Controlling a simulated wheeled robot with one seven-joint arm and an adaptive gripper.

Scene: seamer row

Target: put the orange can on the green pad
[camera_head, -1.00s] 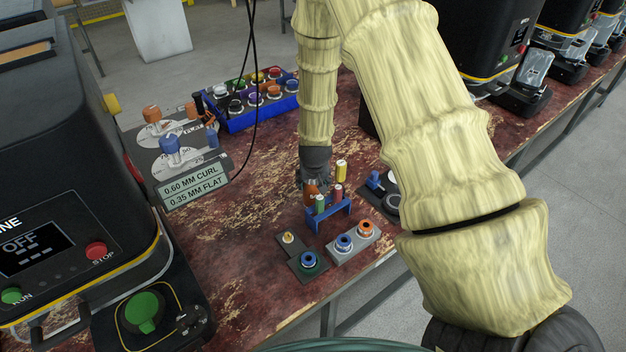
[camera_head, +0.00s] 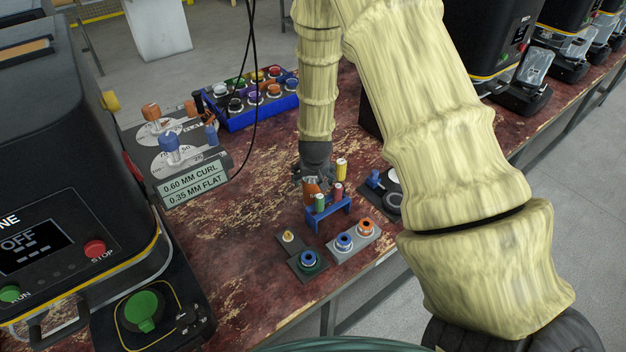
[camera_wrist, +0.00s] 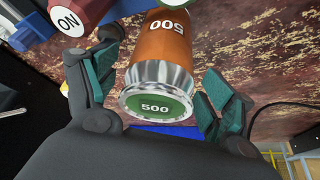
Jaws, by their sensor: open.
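The orange can (camera_wrist: 160,50) has a silver rim and a green end marked 500. In the wrist view it lies between my open jaws, with gaps visible on both sides. In the head view the orange can (camera_head: 310,187) stands behind the blue rack, directly below my gripper (camera_head: 313,180), which partly hides it. My gripper (camera_wrist: 157,100) shows its teal finger pads apart in the wrist view. I cannot clearly make out a green pad; a dark stand (camera_head: 290,252) in front carries a blue ring with some green around it.
The blue rack (camera_head: 318,220) holds small green and red cylinders close to my gripper, with a yellow one (camera_head: 341,168) behind. A grey block (camera_head: 340,247) with blue and orange rings stands in front. A blue tray (camera_head: 262,118) sits behind left. Bench left of the rack is clear.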

